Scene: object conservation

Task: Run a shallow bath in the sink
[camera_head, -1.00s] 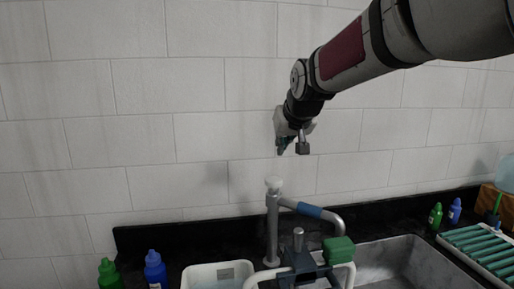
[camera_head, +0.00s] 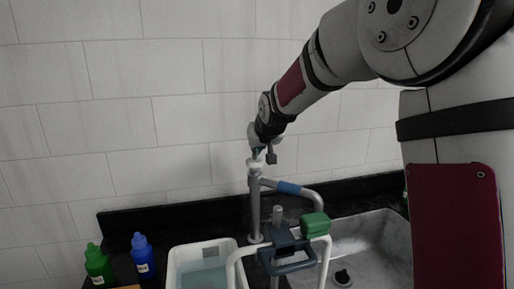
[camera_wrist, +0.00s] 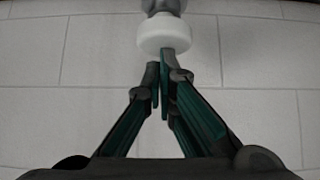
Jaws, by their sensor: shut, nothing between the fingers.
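The grey faucet (camera_head: 255,210) stands behind the sink, with a white knob (camera_head: 255,163) on top and a spout with a blue band (camera_head: 289,187) reaching right. The grey sink basin (camera_head: 375,238) looks dry where it shows. A dark round piece (camera_head: 342,277) lies on its floor; whether it is a plug or the open drain I cannot tell. My gripper (camera_head: 259,156) is shut and empty right at the knob. In the wrist view the closed fingertips (camera_wrist: 162,70) overlap the lower edge of the white knob (camera_wrist: 165,35); contact is unclear.
A white tub (camera_head: 204,250) with bluish contents stands left of the faucet. A frame of pale tubes (camera_head: 238,262) with a blue clamp (camera_head: 285,247) and a green sponge (camera_head: 315,225) stands in front. Green (camera_head: 98,266) and blue (camera_head: 143,256) bottles are at left. The wall is close behind.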

